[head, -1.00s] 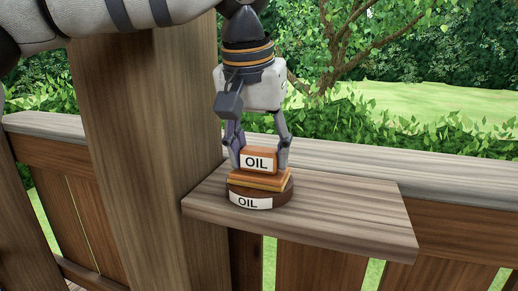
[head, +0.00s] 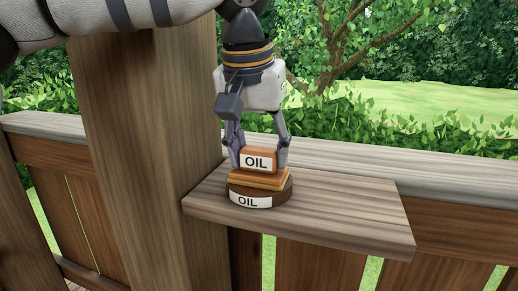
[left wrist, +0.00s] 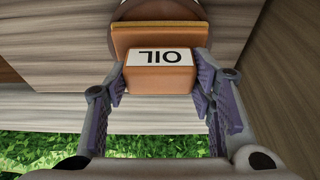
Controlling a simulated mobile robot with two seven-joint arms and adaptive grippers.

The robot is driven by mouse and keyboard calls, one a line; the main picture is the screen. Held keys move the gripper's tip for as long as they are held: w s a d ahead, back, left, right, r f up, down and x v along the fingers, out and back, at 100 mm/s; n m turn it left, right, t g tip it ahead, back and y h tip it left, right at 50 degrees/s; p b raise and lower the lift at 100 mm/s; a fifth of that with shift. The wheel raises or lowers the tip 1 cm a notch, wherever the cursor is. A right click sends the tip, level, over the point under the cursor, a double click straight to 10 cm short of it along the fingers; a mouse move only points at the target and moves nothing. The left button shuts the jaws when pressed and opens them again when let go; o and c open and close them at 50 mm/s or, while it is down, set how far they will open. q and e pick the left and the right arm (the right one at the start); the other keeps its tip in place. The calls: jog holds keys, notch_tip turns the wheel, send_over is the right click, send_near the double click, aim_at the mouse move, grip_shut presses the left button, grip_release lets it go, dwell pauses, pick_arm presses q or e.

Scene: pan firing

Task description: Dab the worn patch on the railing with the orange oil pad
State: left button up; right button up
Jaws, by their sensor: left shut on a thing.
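The orange oil pad (head: 259,161) has a block-shaped orange grip labelled OIL and a wider, yellowish-edged base (head: 258,179). It sits on a round dark brown dish (head: 284,195), also labelled OIL. My left gripper (head: 259,160) points down from above, its two fingers shut on the sides of the pad's block. In the left wrist view, the pad's block (left wrist: 160,78) is between the two finger pads. The railing (head: 455,181) runs behind the shelf. I cannot make out a worn patch in these views. My right gripper is not in view.
The dish stands on a wooden shelf (head: 350,214) fixed at the railing. A thick wooden post (head: 145,150) rises just left of the shelf, close to my left arm. The shelf's right part is bare. Bushes and lawn lie beyond the railing.

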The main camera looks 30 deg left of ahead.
aim_at(259, 149)
pick_arm(q)
jog(key=shift+f, duration=0.1)
jog(key=shift+r, duration=3.6)
